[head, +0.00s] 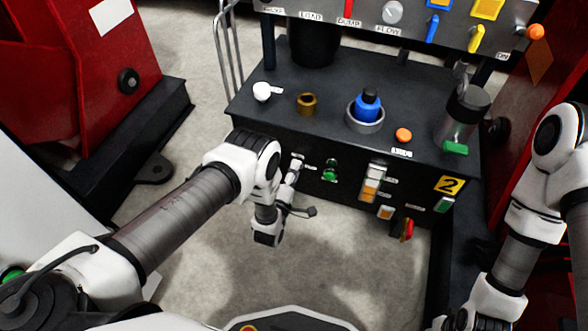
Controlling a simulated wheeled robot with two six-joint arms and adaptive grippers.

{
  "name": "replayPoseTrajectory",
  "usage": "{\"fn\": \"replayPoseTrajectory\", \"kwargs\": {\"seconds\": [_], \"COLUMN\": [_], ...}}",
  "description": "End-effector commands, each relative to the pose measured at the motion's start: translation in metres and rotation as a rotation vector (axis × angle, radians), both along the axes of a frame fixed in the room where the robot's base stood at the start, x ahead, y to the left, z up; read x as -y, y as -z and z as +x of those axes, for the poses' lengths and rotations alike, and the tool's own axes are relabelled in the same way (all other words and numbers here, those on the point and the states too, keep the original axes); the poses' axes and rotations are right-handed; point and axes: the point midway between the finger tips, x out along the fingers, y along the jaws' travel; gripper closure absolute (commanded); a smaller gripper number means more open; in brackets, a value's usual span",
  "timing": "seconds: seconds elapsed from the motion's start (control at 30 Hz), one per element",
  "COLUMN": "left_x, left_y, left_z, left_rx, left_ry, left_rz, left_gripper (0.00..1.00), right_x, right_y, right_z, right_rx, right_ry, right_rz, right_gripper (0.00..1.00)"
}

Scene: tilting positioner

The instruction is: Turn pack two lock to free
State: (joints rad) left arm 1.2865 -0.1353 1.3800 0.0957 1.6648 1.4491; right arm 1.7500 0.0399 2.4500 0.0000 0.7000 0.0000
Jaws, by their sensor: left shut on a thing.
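Pack two is the dark console (345,100) with the yellow "2" plate (450,185) on its front face. My left arm reaches in from the left and bends down in front of the console. My left gripper (294,170) is small and partly hidden by my wrist. It is at the left part of the front face, shut on a small control there that seems to be the lock. The control is mostly covered, so I cannot tell its position. My right arm shows at the right edge, but its gripper is out of view.
Beside my left gripper is a green button (330,170). Further right are a white and orange switch (372,180) and a red rotary handle (407,230). A blue knob (368,105) and brass fitting (307,103) stand on top. Red machinery (80,90) is left; concrete floor (350,270) lies open below.

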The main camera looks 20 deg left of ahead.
Motion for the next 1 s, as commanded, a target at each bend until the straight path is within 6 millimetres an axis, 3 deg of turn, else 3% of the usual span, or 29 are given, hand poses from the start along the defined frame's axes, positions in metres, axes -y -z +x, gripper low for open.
{"fn": "replayPoseTrajectory", "kwargs": {"seconds": [0.3, 0.73, 0.77, 0.8, 0.83, 1.0], "left_x": [-0.0003, -0.0003, -0.0003, -0.0003, -0.0003, -0.0002], "left_y": [-0.0001, 0.0002, 0.0002, 0.0002, 0.0002, 0.0001], "left_z": [0.0001, 0.0002, 0.0002, 0.0002, 0.0001, 0.0001], "left_rx": [-0.003, -0.004, -0.004, -0.004, -0.004, -0.004], "left_ry": [-0.001, -0.001, -0.001, -0.001, -0.001, -0.001], "left_rz": [-0.099, -0.109, -0.109, -0.109, -0.109, -0.108], "left_gripper": [0.89, 0.89, 0.51, 0.37, 0.29, 0.29], "right_x": [0.0000, 0.0000, 0.0000, 0.0000, 0.0000, 0.0000], "right_y": [-0.0051, -0.0051, -0.0051, -0.0051, -0.0051, -0.0051], "right_z": [0.0000, 0.0000, 0.0000, 0.0000, 0.0000, 0.0000], "right_rx": [0.000, 0.000, 0.000, 0.000, 0.000, 0.000], "right_ry": [0.000, 0.000, 0.000, 0.000, 0.000, 0.000], "right_rz": [0.000, 0.000, 0.000, 0.000, 0.000, 0.000], "right_gripper": [0.60, 0.60, 0.60, 0.60, 0.60, 0.60]}}
